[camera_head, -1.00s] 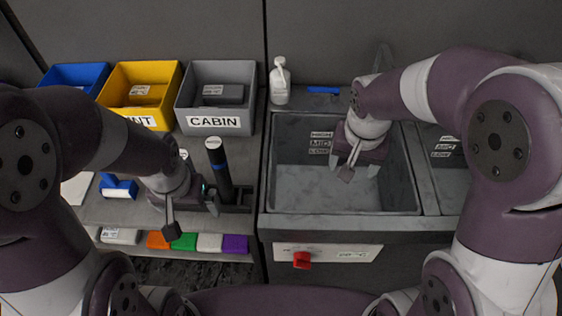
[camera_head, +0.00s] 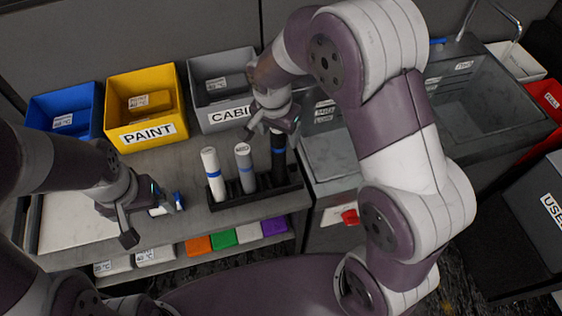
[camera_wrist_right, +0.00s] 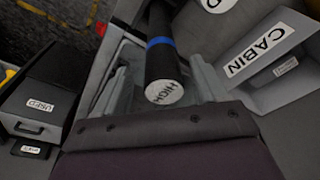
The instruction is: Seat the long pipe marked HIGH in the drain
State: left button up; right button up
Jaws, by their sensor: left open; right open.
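The long pipe marked HIGH is black with a blue band (camera_head: 278,160) and stands upright in the dark rack (camera_head: 225,200). Its white HIGH end label (camera_wrist_right: 164,92) faces the camera in the right wrist view. My right gripper (camera_head: 273,130) is open at the pipe's upper end. In the right wrist view the pipe shows between its spread fingers, with gaps at the sides. My left gripper (camera_head: 143,218) is open and empty over the left of the bench, beside a small blue-and-white item (camera_head: 177,202). The drain is not visible; my right arm hides part of the grey basin (camera_head: 330,160).
A white pipe (camera_head: 212,172) and a grey pipe (camera_head: 244,168) stand in the same rack. Blue (camera_head: 62,112), yellow PAINT (camera_head: 143,108) and grey CABIN (camera_head: 222,90) bins line the back. A red knob (camera_head: 350,217) is on the basin front. A second basin (camera_head: 480,100) lies right.

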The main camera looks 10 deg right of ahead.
aim_at(279, 160)
jog(key=f, duration=0.1)
jog(key=f+p, duration=0.1)
jog(key=f, duration=0.1)
jog(key=shift+w+a+f, duration=0.15)
jog(key=shift+w+f, duration=0.15)
jog(key=shift+f, duration=0.2)
jog(key=shift+w+d, duration=0.1)
jog(key=shift+d, duration=0.2)
jog(key=shift+c, duration=1.3)
jog(key=c, duration=1)
pick_arm(q)
jog(key=shift+a+r, duration=0.2)
jog(key=shift+r, duration=0.3)
jog(key=shift+a+r, duration=0.2)
jog(key=shift+r, duration=0.25)
pick_arm(e)
grip_shut()
pick_arm(q)
jog(key=shift+f, duration=0.1)
